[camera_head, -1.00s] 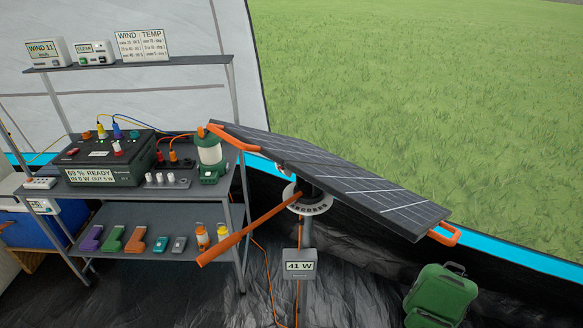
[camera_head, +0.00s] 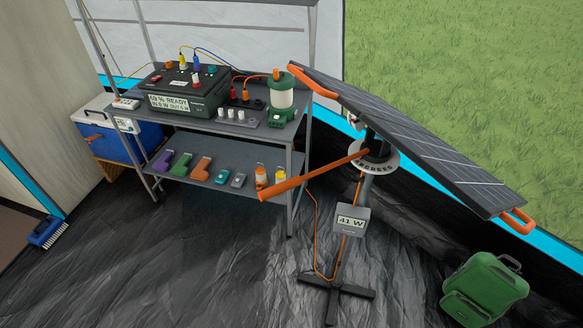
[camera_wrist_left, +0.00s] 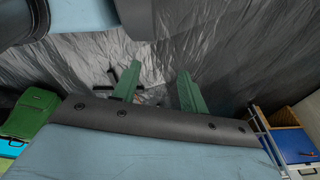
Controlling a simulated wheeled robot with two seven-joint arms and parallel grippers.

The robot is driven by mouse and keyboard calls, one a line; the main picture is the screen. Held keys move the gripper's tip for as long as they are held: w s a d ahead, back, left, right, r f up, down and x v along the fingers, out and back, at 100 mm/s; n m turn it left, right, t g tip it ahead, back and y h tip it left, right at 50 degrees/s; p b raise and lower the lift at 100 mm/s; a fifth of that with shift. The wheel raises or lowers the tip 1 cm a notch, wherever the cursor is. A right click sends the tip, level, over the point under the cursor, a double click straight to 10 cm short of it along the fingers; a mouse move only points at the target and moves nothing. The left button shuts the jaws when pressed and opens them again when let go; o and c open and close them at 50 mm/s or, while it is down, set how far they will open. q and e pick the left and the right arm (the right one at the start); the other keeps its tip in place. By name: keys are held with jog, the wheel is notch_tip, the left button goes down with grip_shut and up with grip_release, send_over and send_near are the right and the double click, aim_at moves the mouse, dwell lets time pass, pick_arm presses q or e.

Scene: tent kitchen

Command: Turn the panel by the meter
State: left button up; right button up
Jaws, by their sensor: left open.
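The dark solar panel (camera_head: 425,140) is tilted, its right end lower, on a stand with a round marked dial (camera_head: 368,163). It has orange handles (camera_head: 517,222) at both ends. A long orange lever (camera_head: 312,177) reaches left from the stand's head. The meter (camera_head: 351,220) on the post reads 41 W. In the left wrist view my left gripper (camera_wrist_left: 158,90) shows two green fingers, apart and empty, above the dark floor. Neither gripper shows in the head view.
A shelf (camera_head: 232,126) left of the stand holds a power station (camera_head: 186,90) reading 69 % READY and a lantern (camera_head: 282,102). A green case (camera_head: 484,290) stands at the right. A cross-shaped foot (camera_head: 337,289) supports the post. Floor (camera_head: 180,265) before the shelf is clear.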

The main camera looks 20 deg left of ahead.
pick_arm(q)
jog(key=w+a+r+m+t, duration=0.1)
jog(key=w+a+r+t, duration=0.25)
jog(key=w, duration=0.45)
jog(key=w+a+r+t, duration=0.25)
jog(key=w+r, duration=0.25)
jog(key=w, duration=0.3)
jog(key=w+r+m+t+h+p, duration=0.1)
jog(key=w+r+m+t+h, duration=0.25)
jog(key=w+r, duration=0.9)
jog(key=m+h, duration=0.4)
jog(key=h, duration=0.5)
send_near(273, 191)
jog(key=shift+t, duration=0.45)
jog(key=x, duration=0.3)
jog(key=f+x, duration=0.1)
jog(key=x, duration=0.6)
jog(key=shift+w+f+p, duration=0.2)
jog(key=shift+f+p, duration=0.1)
jog(key=shift+p, duration=0.1)
grip_shut()
